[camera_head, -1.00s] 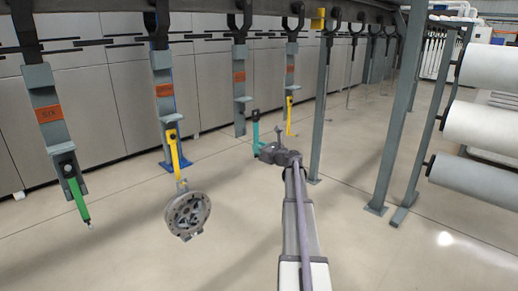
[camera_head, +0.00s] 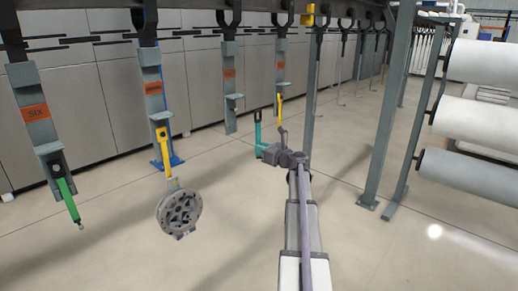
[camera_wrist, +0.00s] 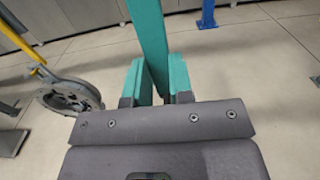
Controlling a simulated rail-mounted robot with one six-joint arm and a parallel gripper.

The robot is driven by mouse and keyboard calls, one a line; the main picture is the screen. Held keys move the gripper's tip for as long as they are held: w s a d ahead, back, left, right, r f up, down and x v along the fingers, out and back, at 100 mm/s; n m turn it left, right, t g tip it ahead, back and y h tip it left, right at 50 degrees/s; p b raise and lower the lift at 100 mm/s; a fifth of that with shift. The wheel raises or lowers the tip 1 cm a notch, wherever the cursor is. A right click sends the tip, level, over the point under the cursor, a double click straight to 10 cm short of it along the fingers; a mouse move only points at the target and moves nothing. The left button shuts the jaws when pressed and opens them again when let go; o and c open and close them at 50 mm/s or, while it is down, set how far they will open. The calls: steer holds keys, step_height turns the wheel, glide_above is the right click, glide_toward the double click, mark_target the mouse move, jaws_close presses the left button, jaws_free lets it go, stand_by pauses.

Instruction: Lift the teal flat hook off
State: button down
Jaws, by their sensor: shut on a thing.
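A yellow hook (camera_head: 279,105) hangs on the fourth plate close behind my gripper. Left are a yellow hook (camera_head: 161,140) bearing a grey round part (camera_head: 178,213) and a green hook (camera_head: 66,195). A grey post (camera_head: 311,90) and white rolls (camera_head: 470,122) stand right.

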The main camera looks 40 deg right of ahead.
steer(key=s, duration=0.7)
steer(key=shift+d, duration=0.3)
